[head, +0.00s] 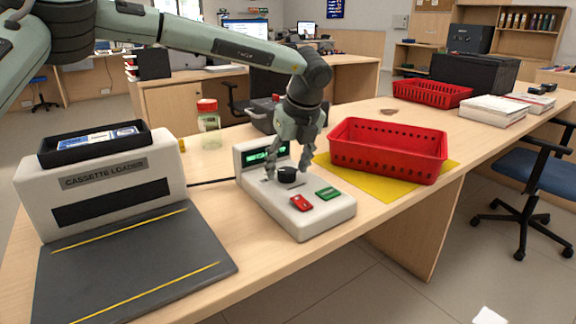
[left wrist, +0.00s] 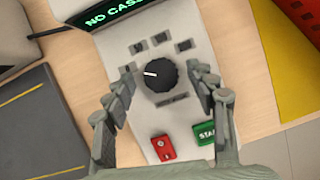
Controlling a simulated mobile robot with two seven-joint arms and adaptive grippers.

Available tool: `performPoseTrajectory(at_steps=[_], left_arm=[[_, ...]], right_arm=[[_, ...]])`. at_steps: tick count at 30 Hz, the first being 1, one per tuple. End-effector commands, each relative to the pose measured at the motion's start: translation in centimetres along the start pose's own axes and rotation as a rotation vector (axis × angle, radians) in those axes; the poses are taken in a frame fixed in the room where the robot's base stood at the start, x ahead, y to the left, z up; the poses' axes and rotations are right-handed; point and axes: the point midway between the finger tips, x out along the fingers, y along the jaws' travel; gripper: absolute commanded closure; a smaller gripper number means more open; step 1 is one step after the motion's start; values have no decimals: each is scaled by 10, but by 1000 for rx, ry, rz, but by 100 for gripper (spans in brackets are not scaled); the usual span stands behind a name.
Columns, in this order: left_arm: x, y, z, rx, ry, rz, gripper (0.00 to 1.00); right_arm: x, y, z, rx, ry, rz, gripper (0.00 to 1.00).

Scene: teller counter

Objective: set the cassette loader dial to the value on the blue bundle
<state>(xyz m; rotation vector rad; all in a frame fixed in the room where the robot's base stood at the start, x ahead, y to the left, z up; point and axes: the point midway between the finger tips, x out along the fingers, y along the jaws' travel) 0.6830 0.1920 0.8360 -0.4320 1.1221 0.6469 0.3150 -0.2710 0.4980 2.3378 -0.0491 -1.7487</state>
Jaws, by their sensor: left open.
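The black dial (head: 287,175) sits on the white control box (head: 325,214), and also shows in the left wrist view (left wrist: 161,78). Its white pointer mark points left in that view; the small labels around it are too blurred to read. My left gripper (head: 287,166) is open above the box, its fingers on either side of the dial, apparently clear of it. A blue and white bundle (head: 98,138) lies in the black tray on the white cassette loader (head: 158,182); its value is not legible. My right gripper is not in view.
The box has a green-lit display (head: 264,153), a red button (head: 301,203) and a green button (head: 328,193). A red basket (head: 388,150) on a yellow mat (head: 440,172) stands close on the right. A red-lidded jar (head: 208,125) stands behind.

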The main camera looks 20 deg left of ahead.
Motion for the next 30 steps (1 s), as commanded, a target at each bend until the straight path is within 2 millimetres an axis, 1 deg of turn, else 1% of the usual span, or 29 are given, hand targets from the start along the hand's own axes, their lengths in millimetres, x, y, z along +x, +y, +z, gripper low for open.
performPoseTrajectory(at_steps=[3, 9, 10, 21, 22, 30], left_arm=[[5, 0, 0, 1, 0, 0, 44], [5, 0, 0, 1, 0, -1, 44], [5, 0, 0, 1, 0, -1, 45], [5, 0, 0, 1, 0, 0, 91], [5, 0, 0, 1, 0, 0, 94], [6, 0, -1, 21, 1, -8, 94]], right_arm=[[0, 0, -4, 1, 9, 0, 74], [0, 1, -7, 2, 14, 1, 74], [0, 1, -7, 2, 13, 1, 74], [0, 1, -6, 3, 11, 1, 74], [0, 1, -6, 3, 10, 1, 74], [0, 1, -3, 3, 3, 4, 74]])
